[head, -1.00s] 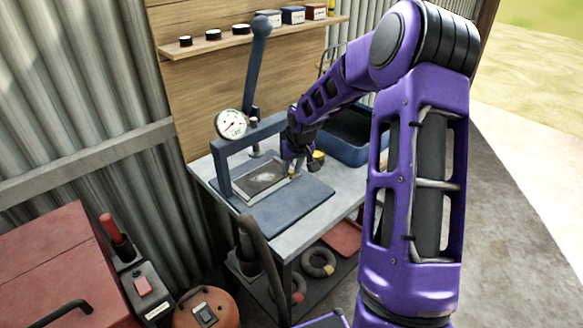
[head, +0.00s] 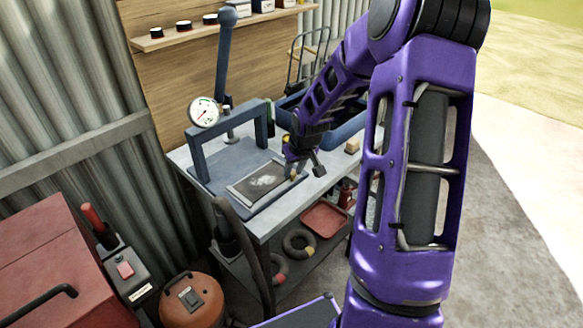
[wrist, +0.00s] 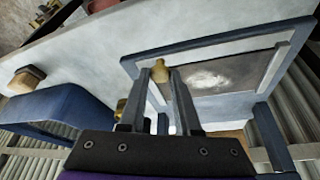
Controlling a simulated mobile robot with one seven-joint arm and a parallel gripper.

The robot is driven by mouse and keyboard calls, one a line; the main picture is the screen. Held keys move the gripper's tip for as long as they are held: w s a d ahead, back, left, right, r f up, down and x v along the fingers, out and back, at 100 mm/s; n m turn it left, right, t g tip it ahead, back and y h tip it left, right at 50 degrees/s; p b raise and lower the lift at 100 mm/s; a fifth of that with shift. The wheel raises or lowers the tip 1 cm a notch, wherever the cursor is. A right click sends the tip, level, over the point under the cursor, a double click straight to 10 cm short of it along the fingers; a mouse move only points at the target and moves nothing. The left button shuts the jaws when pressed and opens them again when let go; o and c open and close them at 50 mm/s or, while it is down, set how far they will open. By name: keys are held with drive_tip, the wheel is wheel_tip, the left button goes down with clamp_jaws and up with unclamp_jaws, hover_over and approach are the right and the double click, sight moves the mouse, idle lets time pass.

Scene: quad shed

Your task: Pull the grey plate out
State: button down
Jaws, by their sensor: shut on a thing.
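The grey plate (head: 262,181), with a pale smudge on its dark face and light side rails, lies on the blue base (head: 225,163) of a press. It sits forward of the blue press frame (head: 193,160), near the base's front edge. My gripper (head: 295,172) is at the plate's right side. In the wrist view my gripper (wrist: 159,98) is shut on a small brass knob (wrist: 160,72) at the edge of the plate (wrist: 215,80). The fingers hide the knob's lower part.
A dial gauge (head: 204,111) and upright lever (head: 224,60) stand at the press. A blue bin (head: 345,128) and a wooden block (head: 352,145) are on the bench to the right. A shelf below holds a red tray (head: 324,217) and rings.

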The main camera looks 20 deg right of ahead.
drive_tip(key=c, duration=0.6)
unclamp_jaws()
drive_tip(key=shift+w, duration=0.1)
drive_tip(key=p+v, duration=0.1)
drive_tip(key=v, duration=1.6)
drive_tip(key=shift+r, duration=0.15)
